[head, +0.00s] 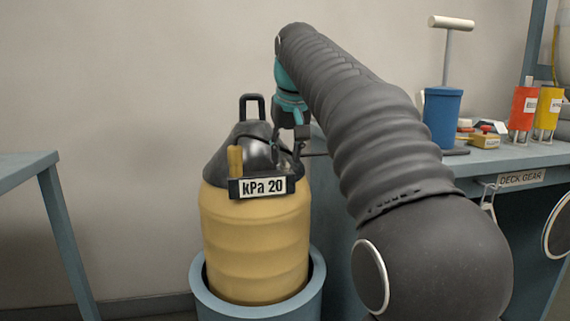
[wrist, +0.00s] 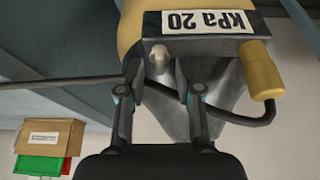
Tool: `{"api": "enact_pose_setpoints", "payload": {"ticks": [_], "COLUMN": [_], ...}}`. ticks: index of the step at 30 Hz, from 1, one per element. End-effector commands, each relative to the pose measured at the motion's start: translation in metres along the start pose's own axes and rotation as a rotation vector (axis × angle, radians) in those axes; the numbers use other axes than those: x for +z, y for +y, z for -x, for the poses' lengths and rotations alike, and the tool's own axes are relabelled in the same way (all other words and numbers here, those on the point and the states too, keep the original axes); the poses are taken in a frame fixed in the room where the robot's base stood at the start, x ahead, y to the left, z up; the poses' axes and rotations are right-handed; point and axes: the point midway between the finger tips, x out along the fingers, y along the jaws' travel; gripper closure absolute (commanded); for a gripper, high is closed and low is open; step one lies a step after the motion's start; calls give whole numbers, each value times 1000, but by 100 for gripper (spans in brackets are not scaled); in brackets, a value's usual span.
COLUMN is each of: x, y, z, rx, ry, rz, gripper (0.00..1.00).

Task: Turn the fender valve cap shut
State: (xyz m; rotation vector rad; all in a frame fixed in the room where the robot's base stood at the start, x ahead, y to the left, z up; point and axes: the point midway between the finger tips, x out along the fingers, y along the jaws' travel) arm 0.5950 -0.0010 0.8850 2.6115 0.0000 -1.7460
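The fender (head: 255,235) is a ribbed yellow body with a black top and handle, standing upright in a blue-grey holder (head: 203,285). Its "kPa 20" plate (head: 262,187) appears upside down in the wrist view (wrist: 203,20). An ochre cylinder (head: 235,160) stands beside the plate, and shows on the right in the wrist view (wrist: 262,78). A small beige knob (wrist: 159,56) lies below the plate there. I cannot tell which is the valve cap.
A bench marked "DECK GEAR" (head: 522,178) stands right, with a blue pump (head: 442,115) and red and yellow canisters (head: 522,107). Another table (head: 25,165) is at the left. A cardboard box (wrist: 48,136) shows lower left.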

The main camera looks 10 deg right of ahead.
Motion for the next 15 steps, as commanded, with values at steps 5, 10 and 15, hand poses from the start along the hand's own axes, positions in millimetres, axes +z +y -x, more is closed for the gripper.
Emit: {"api": "enact_pose_setpoints", "payload": {"ticks": [5,10,15], "x": [0,0,0], "y": [0,0,0], "z": [-13,-15,-14], "rx": [0,0,0], "ry": [0,0,0], "rz": [0,0,0], "gripper": [66,66,71]}}
